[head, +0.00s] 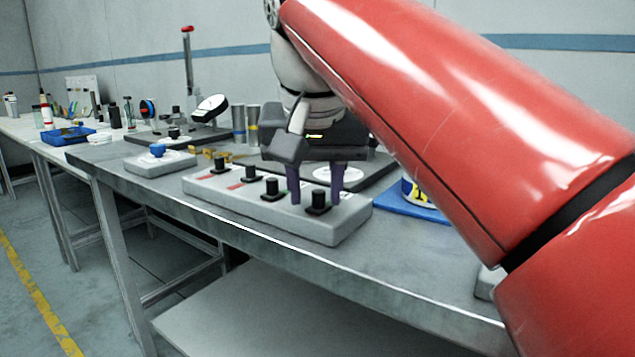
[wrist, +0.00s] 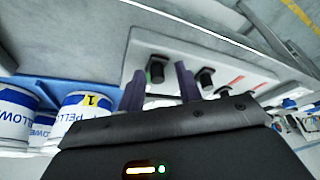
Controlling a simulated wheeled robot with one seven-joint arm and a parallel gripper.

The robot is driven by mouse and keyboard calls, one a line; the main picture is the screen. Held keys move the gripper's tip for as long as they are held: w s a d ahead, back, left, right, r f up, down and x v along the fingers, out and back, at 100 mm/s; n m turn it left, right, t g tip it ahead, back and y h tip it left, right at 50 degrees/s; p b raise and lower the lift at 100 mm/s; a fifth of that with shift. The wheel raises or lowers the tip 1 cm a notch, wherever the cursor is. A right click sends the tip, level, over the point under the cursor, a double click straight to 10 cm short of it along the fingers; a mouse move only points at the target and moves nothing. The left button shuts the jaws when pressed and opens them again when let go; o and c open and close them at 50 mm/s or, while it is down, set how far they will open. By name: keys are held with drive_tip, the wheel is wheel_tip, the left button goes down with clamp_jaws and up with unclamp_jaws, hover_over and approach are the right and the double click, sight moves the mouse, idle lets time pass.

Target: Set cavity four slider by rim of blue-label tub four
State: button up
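The slider box (head: 290,222) is a light grey block with a row of black slider knobs, and red marks show beside some of them. The knob at its right end (head: 318,201) also shows in the wrist view (wrist: 156,70), with a bit of green beside it. My gripper (head: 316,193) is open, pointing down, with its two purple fingers on either side of that end knob. I cannot tell whether they touch it. A blue-and-white labelled tub (head: 413,192) stands right of the box, partly hidden by my arm.
Left of the box is a smaller grey block with a blue knob (head: 157,150). Brass pieces (head: 218,157) lie behind the box. The bench's front edge runs close before it.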

drive_tip(key=p+v, duration=0.3)
drive_tip(key=v, duration=0.5)
drive_tip(key=shift+f, duration=0.1)
idle(0.3)
